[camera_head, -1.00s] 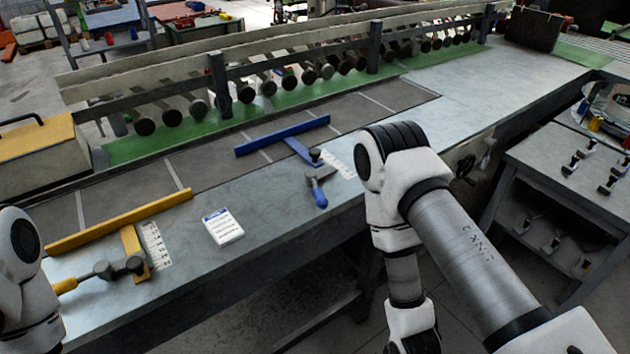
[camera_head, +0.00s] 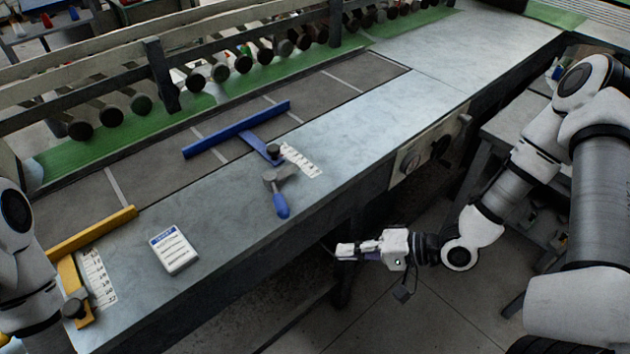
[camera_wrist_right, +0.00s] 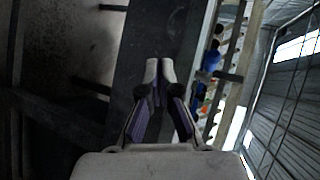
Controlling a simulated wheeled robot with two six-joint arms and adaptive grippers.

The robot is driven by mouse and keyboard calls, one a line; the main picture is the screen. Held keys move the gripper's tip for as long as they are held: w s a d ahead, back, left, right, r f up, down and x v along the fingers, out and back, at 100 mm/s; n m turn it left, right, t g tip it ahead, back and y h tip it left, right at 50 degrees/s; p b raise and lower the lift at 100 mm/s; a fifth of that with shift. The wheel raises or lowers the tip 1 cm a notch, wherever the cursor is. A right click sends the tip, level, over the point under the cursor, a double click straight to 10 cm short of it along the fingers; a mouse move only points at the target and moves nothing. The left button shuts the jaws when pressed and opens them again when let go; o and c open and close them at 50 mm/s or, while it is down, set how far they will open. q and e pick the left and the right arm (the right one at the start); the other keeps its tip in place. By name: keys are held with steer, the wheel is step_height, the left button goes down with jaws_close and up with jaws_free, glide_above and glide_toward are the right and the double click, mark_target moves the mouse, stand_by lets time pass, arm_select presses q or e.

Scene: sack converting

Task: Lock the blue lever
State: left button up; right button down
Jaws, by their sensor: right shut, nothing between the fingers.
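The blue lever (camera_head: 281,204) is a short blue handle on a grey clamp (camera_head: 279,177), next to the blue T-shaped fence (camera_head: 236,130) on the bench. It points toward the bench's front edge. My right gripper (camera_head: 341,250) is shut and empty, in front of the bench, right of and nearer than the lever, apart from it. In the right wrist view its fingertips (camera_wrist_right: 159,70) meet in front of a dark surface; the lever cannot be made out there. My left arm shows at the left edge; its gripper is out of view.
A yellow fence (camera_head: 92,233) stands at the left of the bench (camera_head: 340,150). A knob panel (camera_head: 412,160) is on the bench front. A row of rollers stands behind. Floor space is open under my right gripper.

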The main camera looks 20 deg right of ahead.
steer(key=w+d+r+m+t, duration=0.2)
steer(key=w+d+r+t, duration=0.25)
steer(key=r, duration=0.25)
steer(key=b, duration=0.1)
glide_toward(277, 197)
steer(key=shift+n, duration=0.4)
steer(key=w, duration=0.3)
steer(key=w+d+f, duration=0.1)
steer(key=shift+w+d+f, duration=0.1)
steer(key=shift+w, duration=0.15)
steer(key=a, duration=0.2)
steer(key=shift+a+f, duration=0.2)
steer(key=shift+a, duration=0.15)
steer(key=shift+a+f+p, duration=0.15)
steer(key=shift+a+p, duration=0.15)
steer(key=shift+a, duration=0.25)
arm_select(q)
steer(key=shift+w+d+f, duration=0.1)
steer(key=shift+w+d, duration=0.15)
steer(key=shift+w, duration=0.3)
steer(key=shift+f, duration=0.15)
arm_select(e)
steer(key=shift+w+f, duration=0.1)
